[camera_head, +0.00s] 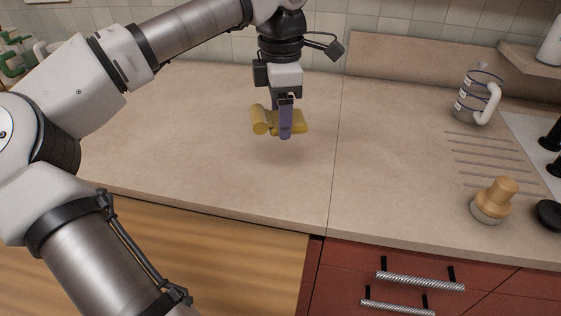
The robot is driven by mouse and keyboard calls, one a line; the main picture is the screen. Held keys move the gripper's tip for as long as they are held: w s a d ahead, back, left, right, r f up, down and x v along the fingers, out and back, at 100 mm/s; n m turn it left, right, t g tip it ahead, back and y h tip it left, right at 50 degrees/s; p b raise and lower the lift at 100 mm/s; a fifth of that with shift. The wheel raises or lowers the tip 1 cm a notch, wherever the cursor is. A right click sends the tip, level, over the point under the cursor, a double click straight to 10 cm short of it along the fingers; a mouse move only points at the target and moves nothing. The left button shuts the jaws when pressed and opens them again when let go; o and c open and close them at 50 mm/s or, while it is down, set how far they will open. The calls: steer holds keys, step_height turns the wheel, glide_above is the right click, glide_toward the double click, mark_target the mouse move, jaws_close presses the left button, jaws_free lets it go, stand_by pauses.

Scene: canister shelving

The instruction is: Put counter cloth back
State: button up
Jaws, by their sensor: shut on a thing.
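The yellow cloth (261,120), rolled or folded, is held in my gripper (286,131) in the upper middle of the head view. My gripper points down and is shut on the cloth, with its purple finger across the cloth's front. A cloth end sticks out on each side of the finger. A soft shadow lies on the counter (200,125) below; the gap between cloth and counter is hard to judge.
A glass jug (473,97) with a white handle stands at the right back. A wooden-handled brush (492,200) stands by drainer grooves (490,155) at the right. A raised backsplash ledge (420,65) is at the back. The counter's left and middle are clear. Red drawers (400,285) are below.

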mark_target(281, 175)
step_height(281, 175, down, 13)
steer(key=shift+r+p, duration=0.2)
steer(key=shift+p, duration=0.4)
steer(key=shift+f, duration=0.2)
steer(key=o, duration=1)
steer(key=shift+r, duration=0.1)
steer(key=shift+r, duration=0.1)
step_height(281, 175, up, 12)
steer(key=shift+r+b, duration=0.1)
steer(key=shift+b, duration=0.85)
